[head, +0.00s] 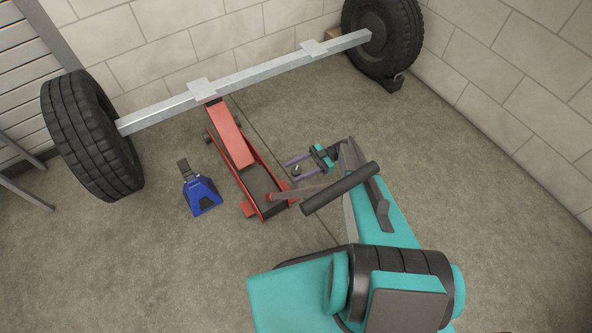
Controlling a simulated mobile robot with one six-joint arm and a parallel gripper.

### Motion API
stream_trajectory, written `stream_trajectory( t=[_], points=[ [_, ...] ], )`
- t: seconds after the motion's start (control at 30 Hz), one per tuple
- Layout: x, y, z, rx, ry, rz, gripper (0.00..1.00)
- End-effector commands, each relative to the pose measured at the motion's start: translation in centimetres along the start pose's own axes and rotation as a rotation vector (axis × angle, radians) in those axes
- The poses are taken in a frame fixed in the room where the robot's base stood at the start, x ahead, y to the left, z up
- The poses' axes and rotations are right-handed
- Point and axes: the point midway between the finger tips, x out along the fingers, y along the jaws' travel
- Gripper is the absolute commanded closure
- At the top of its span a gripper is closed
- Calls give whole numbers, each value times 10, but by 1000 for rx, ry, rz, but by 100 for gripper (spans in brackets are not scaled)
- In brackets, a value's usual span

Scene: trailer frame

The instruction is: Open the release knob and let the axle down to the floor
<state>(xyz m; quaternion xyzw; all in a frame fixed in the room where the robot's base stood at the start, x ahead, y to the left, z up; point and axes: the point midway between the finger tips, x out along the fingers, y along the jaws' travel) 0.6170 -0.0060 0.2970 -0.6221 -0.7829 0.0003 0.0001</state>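The grey metal axle (260,76) runs across the back between two black tyres, a left one (88,135) and a right one (385,35). The red floor jack (232,140) has its raised arm under the axle, left of its middle. The jack's handle, with a black grip (340,188), slants up from the rear of the jack toward me. My gripper (289,172) is right of the jack, its two fingers apart and pointing left. A small dark part shows between the fingers; I cannot tell what it is. I cannot make out the release knob.
A blue jack stand (201,195) stands on the floor left of the jack, apart from the axle. A dark chock (393,83) lies at the right tyre. Block walls close the back and right. The floor is clear at left front and right.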

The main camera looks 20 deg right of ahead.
Motion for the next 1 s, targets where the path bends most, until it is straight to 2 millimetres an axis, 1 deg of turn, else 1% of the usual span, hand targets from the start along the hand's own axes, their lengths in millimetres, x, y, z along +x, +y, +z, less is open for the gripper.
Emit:
stream_trajectory(
  t=[0.37, 0.87, 1.0],
  points=[
    [0, 0, -4, -1, 0, 1, 47],
    [0, 0, -40, 0, 0, 1, 47],
    [7, -25, -41, 3, 0, 1, 47]
  ],
)
